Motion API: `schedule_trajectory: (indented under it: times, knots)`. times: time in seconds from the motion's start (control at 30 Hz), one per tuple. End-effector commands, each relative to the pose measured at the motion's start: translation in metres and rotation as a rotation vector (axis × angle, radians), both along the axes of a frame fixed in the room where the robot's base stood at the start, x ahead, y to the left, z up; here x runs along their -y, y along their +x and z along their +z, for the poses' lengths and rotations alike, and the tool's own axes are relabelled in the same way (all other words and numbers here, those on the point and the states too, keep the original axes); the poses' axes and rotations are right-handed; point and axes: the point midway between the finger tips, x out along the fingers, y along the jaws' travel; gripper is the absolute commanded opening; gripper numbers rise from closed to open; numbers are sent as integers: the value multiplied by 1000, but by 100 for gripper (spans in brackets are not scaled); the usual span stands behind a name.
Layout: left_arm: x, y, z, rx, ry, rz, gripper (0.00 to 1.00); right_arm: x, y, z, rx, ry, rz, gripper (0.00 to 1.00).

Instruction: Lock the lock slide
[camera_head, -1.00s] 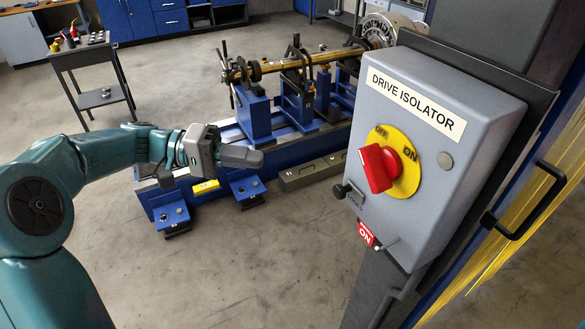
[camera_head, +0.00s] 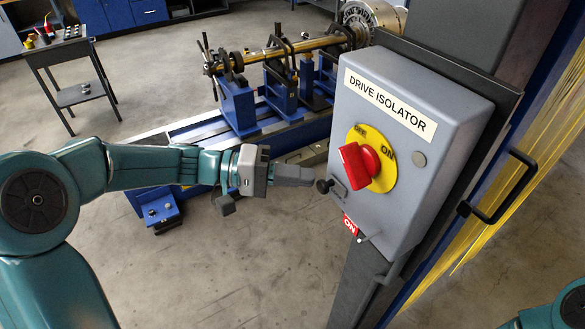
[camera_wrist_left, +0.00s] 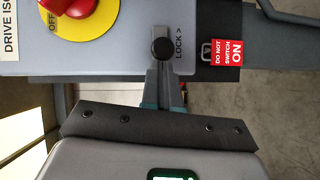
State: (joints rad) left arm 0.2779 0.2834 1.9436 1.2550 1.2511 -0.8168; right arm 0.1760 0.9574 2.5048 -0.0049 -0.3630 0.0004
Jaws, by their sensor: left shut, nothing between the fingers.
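The lock slide's black knob (camera_head: 324,186) sticks out low at the left edge of the grey drive isolator box (camera_head: 417,170). In the left wrist view the lock slide knob (camera_wrist_left: 162,48) sits on a small grey plate beside the print "LOCK >", nearer the plate's lower end. My left gripper (camera_head: 312,177) is shut and empty, its tips just left of the knob. In the wrist view its fingers (camera_wrist_left: 163,82) point at the knob; contact cannot be told. The red rotary handle (camera_head: 358,164) sits on a yellow disc marked OFF and ON. My right gripper is out of view.
A red tag (camera_head: 350,224) hangs at the box's lower edge; the wrist view shows "DO NOT SWITCH ON" on it (camera_wrist_left: 228,52). A black door handle (camera_head: 500,185) is right of the box. The blue rotor stand (camera_head: 240,105) is behind.

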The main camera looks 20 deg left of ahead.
Motion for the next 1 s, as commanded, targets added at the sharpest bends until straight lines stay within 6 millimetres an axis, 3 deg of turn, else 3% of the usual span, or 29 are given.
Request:
schedule_trajectory:
  times: [0.17, 0.43, 1.0]
  knots:
    - [0, 0, 0, 0, 0, 0, 0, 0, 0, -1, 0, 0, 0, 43]
    - [25, -20, -4, 3, 0, -2, 0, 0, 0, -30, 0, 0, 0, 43]
    - [27, -21, 1, 1, -1, 0, 0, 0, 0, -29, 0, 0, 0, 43]
